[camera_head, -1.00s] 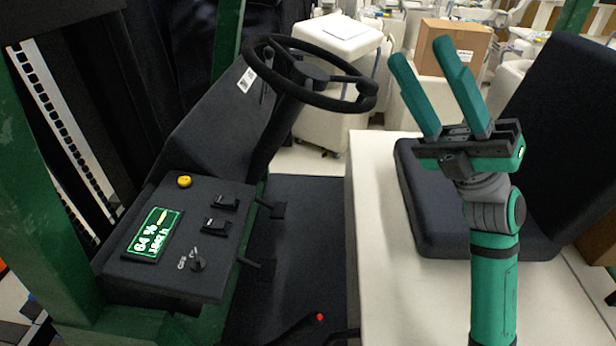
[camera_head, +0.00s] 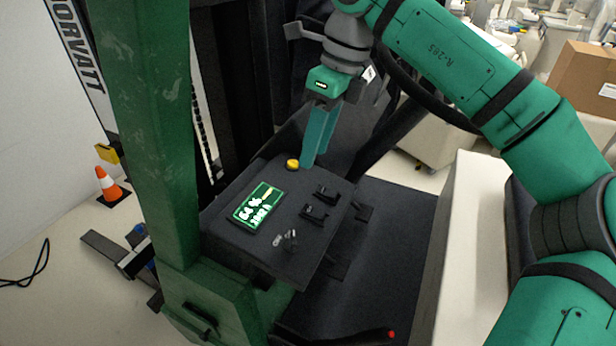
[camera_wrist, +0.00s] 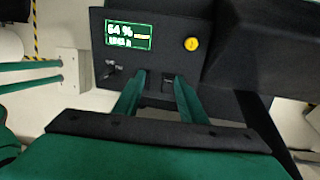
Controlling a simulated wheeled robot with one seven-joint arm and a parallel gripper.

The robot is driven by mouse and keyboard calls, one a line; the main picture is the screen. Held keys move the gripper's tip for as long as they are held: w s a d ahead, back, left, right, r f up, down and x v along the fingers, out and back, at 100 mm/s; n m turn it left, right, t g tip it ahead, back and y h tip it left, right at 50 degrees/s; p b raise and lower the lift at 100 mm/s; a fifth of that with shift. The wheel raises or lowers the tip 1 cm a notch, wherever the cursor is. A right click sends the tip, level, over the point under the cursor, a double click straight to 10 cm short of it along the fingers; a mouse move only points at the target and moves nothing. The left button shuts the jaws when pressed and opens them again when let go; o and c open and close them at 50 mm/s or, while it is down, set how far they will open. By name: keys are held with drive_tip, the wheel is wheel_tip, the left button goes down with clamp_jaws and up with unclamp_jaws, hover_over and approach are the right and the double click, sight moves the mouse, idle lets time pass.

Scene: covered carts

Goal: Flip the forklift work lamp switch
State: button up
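The dark control panel (camera_head: 235,225) of the forklift carries two small black switches, a far one (camera_head: 325,191) and a near one (camera_head: 314,212). I cannot read which is the work lamp's. My gripper (camera_head: 309,165) points down above the panel's far edge, beside the yellow button (camera_head: 293,164). In the wrist view my gripper (camera_wrist: 160,76) has its two green fingers apart with nothing held. A black switch (camera_wrist: 168,86) shows between them; the other seems hidden by the left finger. The yellow button (camera_wrist: 191,44) shows beyond, to the right.
The panel also has a lit green display (camera_head: 260,205) and a key knob (camera_head: 291,238). A green post (camera_head: 155,130) stands left of it. The steering wheel (camera_head: 425,100) is partly behind my arm. A red-tipped lever (camera_head: 391,334) is low in front.

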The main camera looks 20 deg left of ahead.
sight(321, 188)
drive_tip(key=f, duration=0.3)
drive_tip(key=f+t+h, duration=0.1)
drive_tip(key=f, duration=0.2)
drive_tip(key=w+f+h, duration=0.1)
drive_tip(key=f, duration=0.1)
drive_tip(key=shift+w+d+f, duration=0.1)
drive_tip(key=shift+d+f, duration=0.25)
drive_tip(key=shift+f, duration=0.05)
